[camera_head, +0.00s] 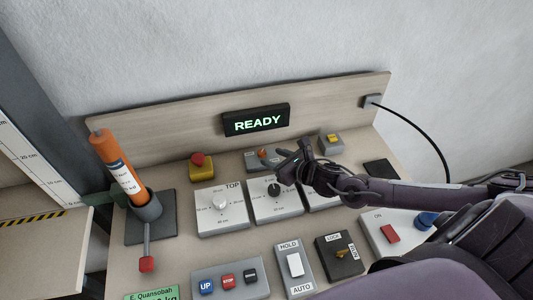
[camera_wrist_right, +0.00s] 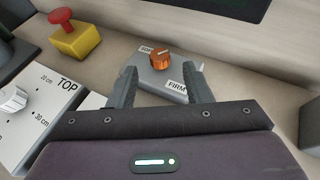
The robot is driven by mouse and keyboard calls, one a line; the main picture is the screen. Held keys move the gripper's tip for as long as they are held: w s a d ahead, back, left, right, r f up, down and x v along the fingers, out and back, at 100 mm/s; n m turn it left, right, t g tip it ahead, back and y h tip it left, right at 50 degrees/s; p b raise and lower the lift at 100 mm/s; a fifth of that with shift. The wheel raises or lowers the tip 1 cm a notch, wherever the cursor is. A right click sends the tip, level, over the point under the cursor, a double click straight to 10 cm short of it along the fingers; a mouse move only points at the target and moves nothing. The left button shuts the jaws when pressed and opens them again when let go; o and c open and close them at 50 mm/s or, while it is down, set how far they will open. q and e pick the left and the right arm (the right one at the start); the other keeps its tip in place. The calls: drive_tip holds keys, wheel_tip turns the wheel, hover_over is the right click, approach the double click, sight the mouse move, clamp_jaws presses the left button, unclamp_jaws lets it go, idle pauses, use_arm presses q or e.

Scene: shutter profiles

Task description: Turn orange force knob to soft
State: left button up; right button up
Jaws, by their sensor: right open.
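The orange force knob (camera_wrist_right: 160,59) sits on a small grey box (camera_wrist_right: 158,80) with a label partly readable as SOFT at its far left and a FIRM label at its near right. In the head view the knob (camera_head: 263,153) shows small below the READY display, just left of my right gripper. My right gripper (camera_head: 285,158) is open and empty, with its two fingers spread towards the box in the right wrist view (camera_wrist_right: 164,78). The knob lies between and beyond the fingertips, and nothing is gripped. The knob's exact pointing direction is too small to tell. My left gripper is not in view.
A red mushroom button on a yellow base (camera_head: 201,167) stands left of the knob box. The TOP dial box (camera_head: 222,208) and a box with a black knob (camera_head: 277,205) are nearer. A yellow-topped grey box (camera_head: 330,144) stands to the right. The READY display (camera_head: 256,120) is behind.

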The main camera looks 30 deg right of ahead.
sight(269, 158)
drive_tip(key=x, duration=0.4)
drive_tip(key=shift+c, duration=0.4)
drive_tip(key=c, duration=0.9)
drive_tip(key=shift+w+d+f+n+y+b, duration=0.1)
drive_tip(key=shift+f+n+y+b, duration=0.15)
drive_tip(key=shift+n+b, duration=0.2)
drive_tip(key=n+g+y+b, duration=0.1)
drive_tip(key=n+y+b, duration=0.1)
drive_tip(key=b, duration=0.3)
drive_tip(key=n+g+y+b, duration=0.2)
drive_tip(key=b, duration=0.3)
drive_tip(key=d+n+g+y+b, duration=0.1)
drive_tip(key=n+y+b, duration=0.1)
drive_tip(key=b, duration=0.3)
drive_tip(key=shift+w+g+y, duration=0.25)
drive_tip(key=shift+w+g, duration=0.05)
drive_tip(key=shift+w, duration=0.05)
drive_tip(key=shift+r+n+b, duration=0.2)
drive_tip(key=shift+n+b, duration=0.25)
drive_tip(key=shift+b, duration=0.05)
drive_tip(key=shift+g, duration=0.3)
